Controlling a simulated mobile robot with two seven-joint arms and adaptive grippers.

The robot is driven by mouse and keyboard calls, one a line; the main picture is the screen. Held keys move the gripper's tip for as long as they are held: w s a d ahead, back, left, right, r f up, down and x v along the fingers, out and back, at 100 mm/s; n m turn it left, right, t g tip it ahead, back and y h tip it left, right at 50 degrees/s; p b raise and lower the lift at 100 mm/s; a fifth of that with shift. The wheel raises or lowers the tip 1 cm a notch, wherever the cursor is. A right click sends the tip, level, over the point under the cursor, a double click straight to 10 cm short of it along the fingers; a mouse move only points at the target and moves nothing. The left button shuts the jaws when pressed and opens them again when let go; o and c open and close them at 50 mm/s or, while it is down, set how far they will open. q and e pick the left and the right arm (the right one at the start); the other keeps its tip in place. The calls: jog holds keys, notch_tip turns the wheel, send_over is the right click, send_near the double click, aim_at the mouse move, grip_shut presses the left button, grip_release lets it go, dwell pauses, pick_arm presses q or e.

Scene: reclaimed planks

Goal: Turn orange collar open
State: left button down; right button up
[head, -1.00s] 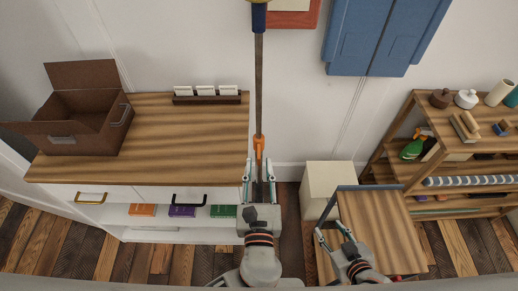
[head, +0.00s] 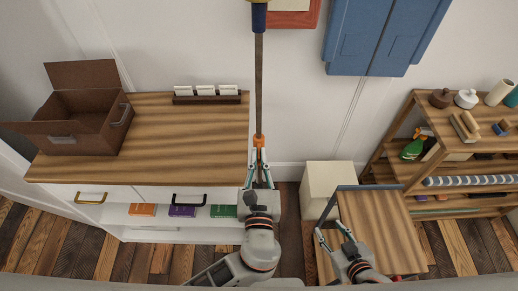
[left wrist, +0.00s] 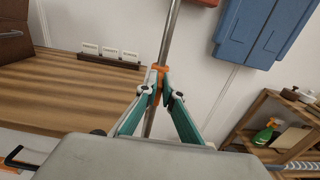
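The orange collar (head: 259,140) sits around a thin upright metal pole (head: 259,90). It also shows in the left wrist view (left wrist: 160,69). My left gripper (head: 259,152) is at the collar from below, one finger on each side. In the left wrist view its fingertips (left wrist: 158,80) are drawn together against the collar's lower part, which they partly hide. The pole runs down between the fingers. My right gripper (head: 328,228) is open and empty beside the left edge of a small wooden-topped table (head: 380,225).
A wooden-topped cabinet (head: 190,135) stands left of the pole, with an open brown box (head: 75,138) and a card holder (head: 207,99) on it. A blue wall cabinet (head: 385,35) hangs right of the pole. A shelf unit (head: 480,162) stands far right.

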pick_arm(q)
jog(key=shift+a+m+h, duration=0.35)
jog(key=shift+m+h, duration=0.1)
jog(key=shift+h, duration=0.25)
jog(key=shift+a+m+h, duration=0.3)
jog(key=shift+m+h, duration=0.15)
jog(key=shift+h, duration=0.55)
jog(key=shift+w+a+m+g+h, duration=0.1)
jog(key=shift+a+m+g+h, duration=0.2)
jog(key=shift+m+h, duration=0.3)
jog(key=shift+w+a+m+h, duration=0.1)
jog(key=shift+a+m+h, duration=0.15)
jog(key=shift+m+h, duration=0.4)
jog(key=shift+g+h, duration=0.4)
jog(key=shift+h, duration=0.05)
